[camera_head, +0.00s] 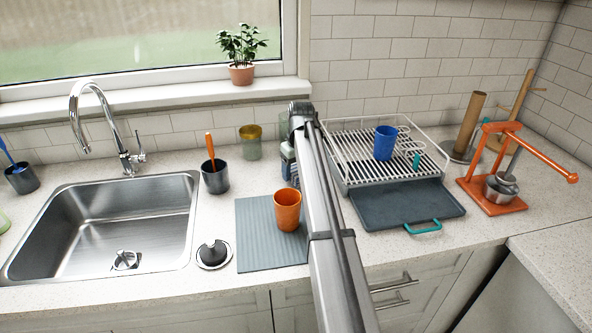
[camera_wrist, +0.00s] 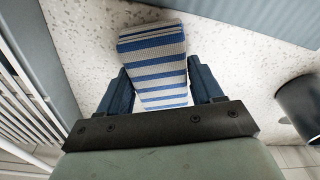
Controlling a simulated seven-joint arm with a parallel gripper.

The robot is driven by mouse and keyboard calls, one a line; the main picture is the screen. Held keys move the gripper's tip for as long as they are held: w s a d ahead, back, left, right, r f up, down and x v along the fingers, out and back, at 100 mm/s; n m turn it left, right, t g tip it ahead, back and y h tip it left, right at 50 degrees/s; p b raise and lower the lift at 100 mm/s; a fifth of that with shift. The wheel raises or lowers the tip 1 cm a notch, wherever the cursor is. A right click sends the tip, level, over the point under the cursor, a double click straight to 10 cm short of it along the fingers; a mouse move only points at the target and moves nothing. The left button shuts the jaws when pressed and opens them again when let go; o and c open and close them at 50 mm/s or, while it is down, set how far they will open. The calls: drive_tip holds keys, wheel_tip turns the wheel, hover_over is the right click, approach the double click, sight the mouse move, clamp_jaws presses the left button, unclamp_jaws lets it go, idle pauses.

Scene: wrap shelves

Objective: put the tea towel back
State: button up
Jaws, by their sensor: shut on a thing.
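The tea towel (camera_wrist: 155,62) is a folded cloth with blue and white stripes, seen in the wrist view. My gripper (camera_wrist: 160,88) is shut on it, with one dark blue finger on each side. The towel's folded end sticks out past the fingertips, over or on the speckled counter (camera_wrist: 225,45); I cannot tell if it touches. In the head view my arm covers most of the gripper, between the grey ribbed mat (camera_head: 257,247) and the dish rack (camera_head: 345,165), and the towel does not show clearly.
An orange cup (camera_head: 288,212) stands on the mat. A blue cup (camera_head: 385,143) is in the rack, with a dark tray (camera_head: 405,207) in front. A grey pot (camera_head: 215,179) and a greenish glass (camera_head: 250,147) stand left of my gripper. The sink (camera_head: 100,240) is farther left.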

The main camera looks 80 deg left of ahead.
drive_tip(key=shift+f, duration=0.5)
drive_tip(key=o, duration=1.1)
wheel_tip(320, 180, up, 13)
drive_tip(key=d, duration=0.1)
drive_tip(key=shift+w+d, duration=0.15)
drive_tip(key=shift+w, duration=0.1)
